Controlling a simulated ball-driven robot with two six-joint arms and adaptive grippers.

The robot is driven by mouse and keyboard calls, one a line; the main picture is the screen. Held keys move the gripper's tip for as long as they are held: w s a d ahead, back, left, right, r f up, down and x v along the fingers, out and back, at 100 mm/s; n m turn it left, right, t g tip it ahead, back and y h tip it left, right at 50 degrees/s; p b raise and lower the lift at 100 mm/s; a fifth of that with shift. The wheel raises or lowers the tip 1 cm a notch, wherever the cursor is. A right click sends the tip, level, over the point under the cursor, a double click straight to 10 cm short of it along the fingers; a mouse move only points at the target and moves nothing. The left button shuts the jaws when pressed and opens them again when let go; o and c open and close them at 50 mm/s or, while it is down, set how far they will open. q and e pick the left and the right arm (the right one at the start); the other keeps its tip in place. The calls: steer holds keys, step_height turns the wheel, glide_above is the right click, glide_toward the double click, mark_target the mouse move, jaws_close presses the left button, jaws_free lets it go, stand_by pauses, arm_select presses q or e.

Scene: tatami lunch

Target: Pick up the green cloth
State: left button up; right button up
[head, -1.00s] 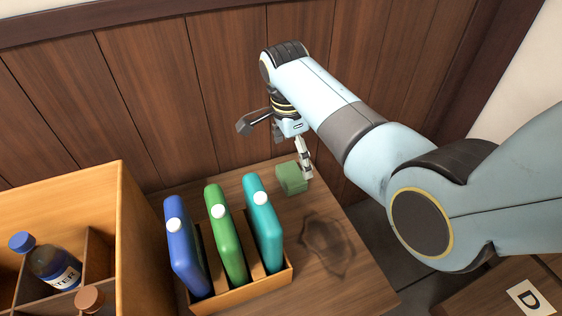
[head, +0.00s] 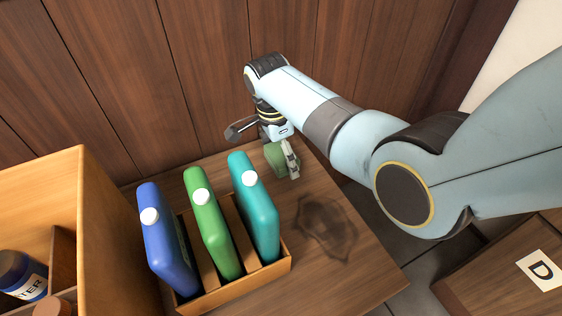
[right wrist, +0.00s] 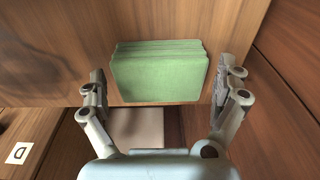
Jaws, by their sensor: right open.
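The green cloth (head: 276,155) is a small folded block on the wooden table, near its back edge by the wall. In the right wrist view the cloth (right wrist: 160,74) shows its folded layers and lies between the two fingers. My right gripper (right wrist: 163,90) is open, with a finger on each side of the cloth and a gap visible at each side. In the head view the right gripper (head: 268,150) is at the cloth, and one finger partly covers it. My left gripper is not in view.
A wooden rack (head: 242,287) with blue, green and teal bottles stands in front of the cloth. A dark stain (head: 325,227) marks the table to its right. A wooden box (head: 100,240) stands at left. The wall (head: 200,70) is close behind.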

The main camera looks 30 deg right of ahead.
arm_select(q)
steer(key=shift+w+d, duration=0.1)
arm_select(e)
steer(key=shift+f, duration=0.1)
steer(key=c, duration=1)
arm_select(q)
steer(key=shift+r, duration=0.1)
arm_select(e)
steer(key=shift+r, duration=0.3)
steer(key=shift+r+p, duration=0.7)
steer(key=shift+r, duration=0.1)
steer(key=r, duration=0.1)
steer(key=r+p, duration=0.2)
steer(key=shift+s+d, duration=0.25)
steer(key=shift+d, duration=0.05)
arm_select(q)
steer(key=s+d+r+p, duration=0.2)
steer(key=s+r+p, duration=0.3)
arm_select(e)
steer(key=shift+s+d+r, duration=1)
steer(key=shift+s+d, duration=0.15)
steer(key=shift+s, duration=0.25)
steer(key=shift+s+d+r, duration=0.95)
steer(key=shift+s+d, duration=0.25)
steer(key=shift+s, duration=0.15)
steer(key=shift+s+d+r, duration=1)
steer(key=shift+s+d, duration=0.15)
steer(key=shift+s, duration=0.25)
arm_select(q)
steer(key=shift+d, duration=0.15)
